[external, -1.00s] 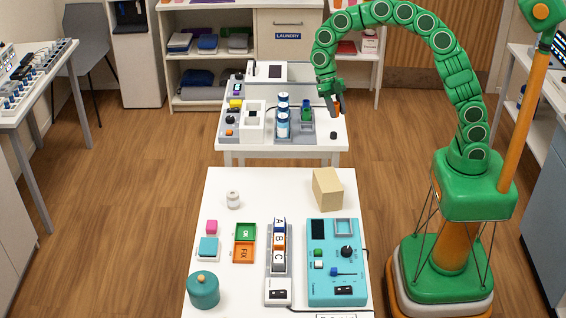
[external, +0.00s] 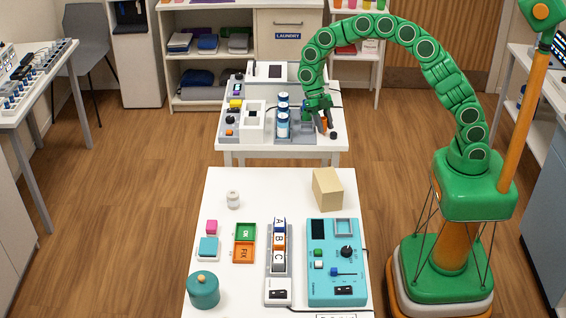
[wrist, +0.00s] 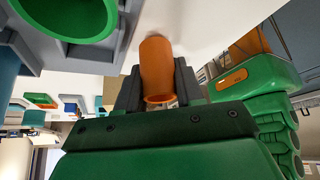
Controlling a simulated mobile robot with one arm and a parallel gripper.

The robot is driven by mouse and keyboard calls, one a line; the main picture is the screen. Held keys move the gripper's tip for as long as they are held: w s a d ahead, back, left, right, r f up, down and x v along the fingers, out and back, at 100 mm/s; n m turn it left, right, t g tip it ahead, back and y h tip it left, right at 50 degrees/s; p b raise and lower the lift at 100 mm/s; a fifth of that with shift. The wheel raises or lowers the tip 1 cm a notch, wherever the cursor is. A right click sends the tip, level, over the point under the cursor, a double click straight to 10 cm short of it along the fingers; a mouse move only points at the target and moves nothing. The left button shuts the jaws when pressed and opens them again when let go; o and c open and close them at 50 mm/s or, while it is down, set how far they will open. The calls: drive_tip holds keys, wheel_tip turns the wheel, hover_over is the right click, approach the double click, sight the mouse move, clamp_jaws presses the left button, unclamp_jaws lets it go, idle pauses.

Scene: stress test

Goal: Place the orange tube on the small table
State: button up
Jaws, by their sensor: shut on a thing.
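The orange tube (wrist: 156,68) sits between the two dark fingers of my gripper (wrist: 158,85) in the wrist view, with its open end facing the camera. In the external view my gripper (external: 322,122) is shut on the orange tube (external: 323,124) over the right part of the small white table (external: 288,148) at the back. The table's white top also shows just beyond the tube in the wrist view (wrist: 205,25). I cannot tell whether the tube touches the tabletop.
Left of the tube stands a grey rack (wrist: 60,54) with a green cup (wrist: 72,18). In the external view, blue-and-white cans (external: 283,122) and a small dark knob (external: 333,135) are close by. A larger white table (external: 215,185) with devices stands in front.

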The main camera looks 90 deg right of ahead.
drive_tip(key=shift+f, duration=0.4)
drive_tip(key=shift+f, duration=0.1)
drive_tip(key=o, duration=0.8)
drive_tip(key=shift+v, duration=6.15)
